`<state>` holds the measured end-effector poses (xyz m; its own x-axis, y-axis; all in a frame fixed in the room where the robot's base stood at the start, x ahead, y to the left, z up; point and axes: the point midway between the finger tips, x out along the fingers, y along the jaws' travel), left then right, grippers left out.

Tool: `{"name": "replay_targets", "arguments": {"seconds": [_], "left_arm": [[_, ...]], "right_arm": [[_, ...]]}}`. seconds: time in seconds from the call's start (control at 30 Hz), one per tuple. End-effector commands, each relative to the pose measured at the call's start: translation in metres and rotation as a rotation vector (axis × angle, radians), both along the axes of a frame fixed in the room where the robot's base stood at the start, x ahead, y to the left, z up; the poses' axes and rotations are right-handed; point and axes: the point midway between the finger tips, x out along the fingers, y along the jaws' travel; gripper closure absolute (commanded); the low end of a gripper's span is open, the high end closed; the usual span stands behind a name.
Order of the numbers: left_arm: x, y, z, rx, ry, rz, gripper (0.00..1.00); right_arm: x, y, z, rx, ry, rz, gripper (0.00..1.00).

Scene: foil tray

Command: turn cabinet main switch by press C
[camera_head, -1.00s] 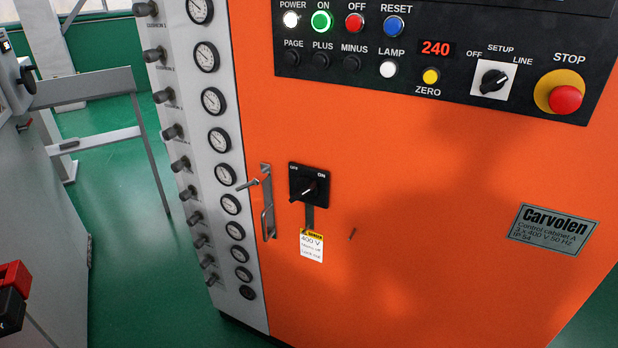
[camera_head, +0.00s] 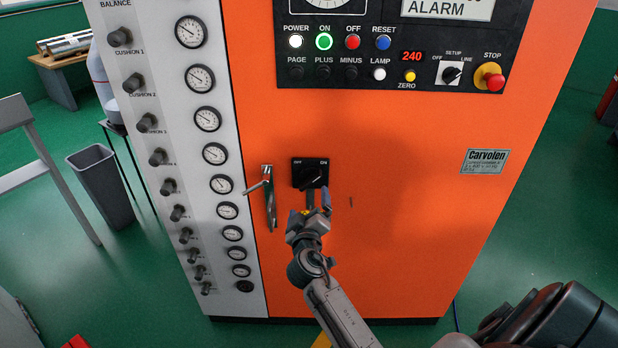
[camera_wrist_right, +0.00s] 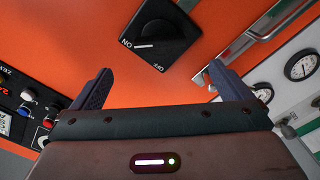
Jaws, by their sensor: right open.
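The main switch (camera_head: 309,173) is a black square plate with a turning knob on the orange cabinet door (camera_head: 400,230). In the right wrist view, the switch (camera_wrist_right: 158,36) shows its knob's white mark pointing to ON. My right gripper (camera_head: 312,201) is just below the switch in the head view, partly covering the area under it. In the right wrist view my right gripper (camera_wrist_right: 161,72) has its fingers spread with nothing between them, and the knob lies beyond the tips. I see no contact with the knob. My left gripper is not in view.
A metal door handle (camera_head: 269,200) is close left of the switch. Gauges (camera_head: 214,154) and dark knobs (camera_head: 158,157) line the grey panel further left. The control panel (camera_head: 400,50) with STOP button (camera_head: 489,77) is above. The orange door right of the switch is mostly bare.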

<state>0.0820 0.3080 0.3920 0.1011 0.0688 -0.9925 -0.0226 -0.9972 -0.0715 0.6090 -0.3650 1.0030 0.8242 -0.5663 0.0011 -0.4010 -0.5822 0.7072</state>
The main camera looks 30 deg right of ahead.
Motion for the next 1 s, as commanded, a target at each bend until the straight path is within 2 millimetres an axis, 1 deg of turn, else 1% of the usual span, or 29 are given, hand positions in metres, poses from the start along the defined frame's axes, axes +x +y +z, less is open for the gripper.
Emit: {"name": "replay_targets", "arguments": {"seconds": [0.03, 0.17, 0.4, 0.53, 0.73, 1.0], "left_arm": [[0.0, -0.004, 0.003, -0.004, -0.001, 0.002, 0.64], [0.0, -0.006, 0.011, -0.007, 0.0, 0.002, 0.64], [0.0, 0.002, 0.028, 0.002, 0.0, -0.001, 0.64], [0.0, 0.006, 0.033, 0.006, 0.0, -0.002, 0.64], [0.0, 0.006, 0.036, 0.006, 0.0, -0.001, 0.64], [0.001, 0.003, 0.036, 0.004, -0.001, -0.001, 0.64]], "right_arm": [[0.004, -0.003, 0.004, -0.004, -0.002, -0.001, 0.02], [0.02, -0.014, 0.006, -0.006, -0.001, -0.003, 0.02], [0.058, -0.04, 0.004, -0.003, 0.001, -0.001, 0.02], [0.073, -0.051, 0.003, -0.004, 0.0, -0.001, 0.02], [0.085, -0.059, 0.001, -0.001, 0.0, -0.001, 0.02], [0.087, -0.06, 0.0, 0.0, 0.0, 0.0, 0.02]]}}
